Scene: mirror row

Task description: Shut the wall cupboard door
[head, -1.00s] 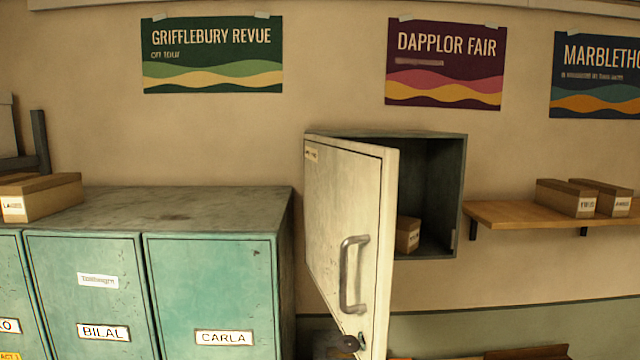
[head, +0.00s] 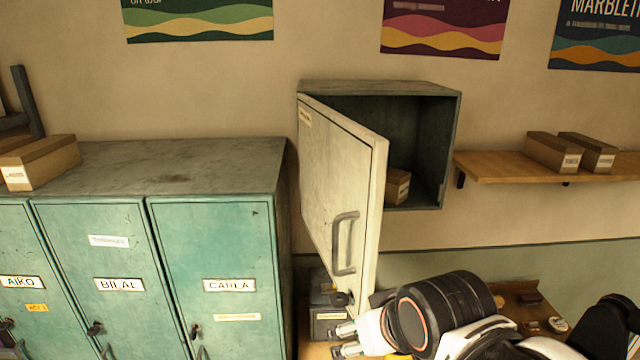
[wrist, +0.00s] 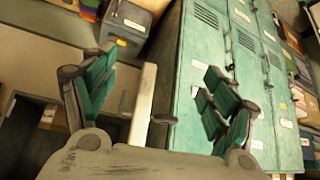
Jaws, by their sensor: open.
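The wall cupboard (head: 420,150) is a dark grey box on the wall, with its front open. Its pale door (head: 335,185) is hinged at the left and stands swung well out into the room. A grey bar handle (head: 343,245) is on the door's face, with a dark knob below it. My gripper (head: 342,339) is at the door's lower edge in the head view; contact cannot be told. In the wrist view my gripper (wrist: 158,85) is open, and the door's pale edge (wrist: 143,105) shows between the spread fingers, with nothing gripped.
Green lockers (head: 215,270) stand to the left, close to the door's hinge side. A small box (head: 397,186) sits inside the cupboard. A wooden shelf (head: 500,168) with two boxes is at the right. A dark box (head: 325,318) stands below the door.

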